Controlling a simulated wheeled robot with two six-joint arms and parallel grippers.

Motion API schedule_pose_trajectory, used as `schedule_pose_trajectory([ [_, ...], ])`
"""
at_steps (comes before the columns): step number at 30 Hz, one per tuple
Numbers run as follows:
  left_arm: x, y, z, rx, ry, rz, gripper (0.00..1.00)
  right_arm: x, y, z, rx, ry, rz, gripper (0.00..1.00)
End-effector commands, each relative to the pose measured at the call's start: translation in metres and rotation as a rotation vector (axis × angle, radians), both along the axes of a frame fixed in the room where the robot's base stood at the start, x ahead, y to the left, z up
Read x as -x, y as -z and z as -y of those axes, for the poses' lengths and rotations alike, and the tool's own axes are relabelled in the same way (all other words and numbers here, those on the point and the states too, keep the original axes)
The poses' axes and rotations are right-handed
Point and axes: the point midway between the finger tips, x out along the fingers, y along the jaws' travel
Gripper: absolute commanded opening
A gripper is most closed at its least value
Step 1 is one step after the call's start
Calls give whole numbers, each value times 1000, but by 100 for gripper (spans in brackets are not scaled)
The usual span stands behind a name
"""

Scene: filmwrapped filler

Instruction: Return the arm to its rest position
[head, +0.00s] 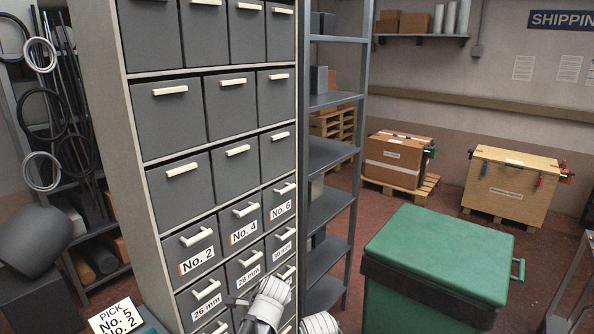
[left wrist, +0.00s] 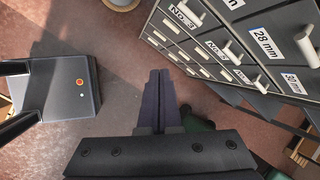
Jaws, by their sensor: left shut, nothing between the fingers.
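My left gripper (left wrist: 158,78) shows in the left wrist view with its two dark fingers together and nothing between them. It points out over the bare reddish floor, apart from the drawer cabinet (left wrist: 215,45) at the upper right. In the head view, a white and grey part of my arm is at the bottom centre, in front of the cabinet's lower drawers (head: 207,290). Another white ribbed part of mine shows at the bottom edge to its right. I cannot make out a right gripper.
The tall grey drawer cabinet (head: 111,130) stands close ahead, beside open metal shelving (head: 332,150). A green lidded bin (head: 440,250) stands at the right. Crates (head: 510,185) stand by the back wall.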

Motion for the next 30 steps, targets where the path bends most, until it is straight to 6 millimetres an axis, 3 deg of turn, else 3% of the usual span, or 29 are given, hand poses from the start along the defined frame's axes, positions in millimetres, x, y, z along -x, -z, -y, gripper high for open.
schedule_pose_trajectory([
  [1,23,30,9,57,-109,12,0,0,26,0,0,-1,0,0],
  [6,79,79,37,225,-512,34,0,0,65,0,1,-3,1,0],
  [13,136,119,64,333,-939,25,0,0,100,0,1,-4,2,0],
  [19,156,129,73,355,-1105,17,0,-1,109,0,1,-5,2,0],
  [30,158,128,74,356,-1127,17,0,0,108,0,1,-5,2,0],
])
